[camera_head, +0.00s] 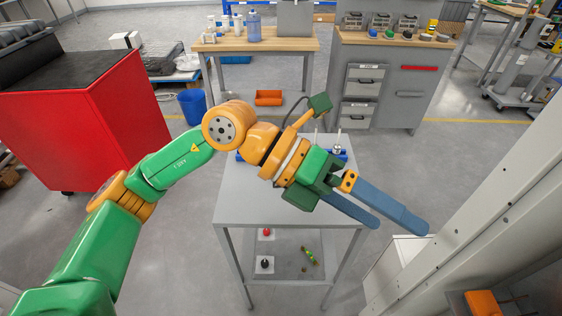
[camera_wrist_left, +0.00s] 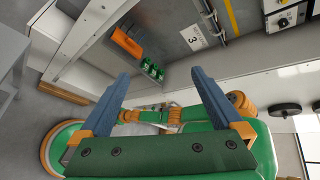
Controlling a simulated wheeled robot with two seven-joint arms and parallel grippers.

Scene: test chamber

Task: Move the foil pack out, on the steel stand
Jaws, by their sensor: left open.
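The steel stand (camera_head: 238,198) is a grey table with a lower shelf, in the middle of the head view. My left gripper (camera_head: 400,225) is above and in front of its right side, with blue fingers apart and nothing between them. It also shows in the left wrist view (camera_wrist_left: 160,80), open and empty. That view looks into a grey recess (camera_wrist_left: 185,40) holding an orange item (camera_wrist_left: 127,42) and small green items (camera_wrist_left: 153,69). I cannot make out a foil pack in either view. My right gripper is not in view.
A red cabinet (camera_head: 100,125) stands left. A pale column (camera_head: 480,220) rises close on the right, with an orange item (camera_head: 483,302) near its foot. Small items lie on the stand's lower shelf. An orange bin (camera_head: 269,97) lies on the floor behind.

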